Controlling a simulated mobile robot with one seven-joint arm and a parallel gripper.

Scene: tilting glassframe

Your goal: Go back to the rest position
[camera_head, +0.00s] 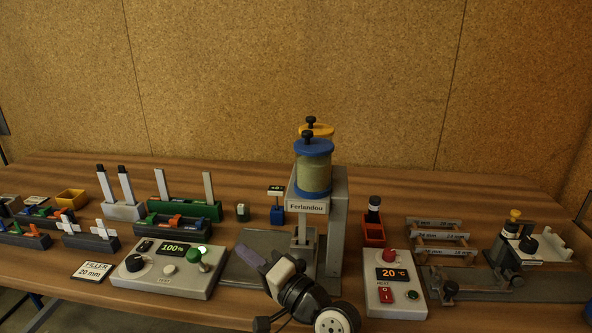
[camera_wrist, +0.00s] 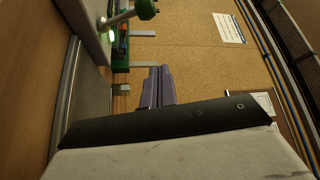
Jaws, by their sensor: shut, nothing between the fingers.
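My gripper (camera_head: 254,256) is at the front of the table in the head view, with its purple-grey fingers pointing up and left over the grey base plate of the Ferlandou machine. The fingers are together and hold nothing. In the wrist view my gripper (camera_wrist: 158,86) shows as two purple fingers side by side, with the cork wall behind. A control box (camera_head: 168,268) reading 100% stands just left of my gripper. The Ferlandou machine (camera_head: 307,208), with a blue-lidded and a yellow-lidded jar, stands just behind and right of it.
A 20 °C heat box (camera_head: 395,284) stands right of my arm, with a red holder (camera_head: 373,233) behind it. A metal rail fixture (camera_head: 505,285) fills the far right. Green and dark racks (camera_head: 187,210) stand at the left. A filler card (camera_head: 93,270) lies at front left.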

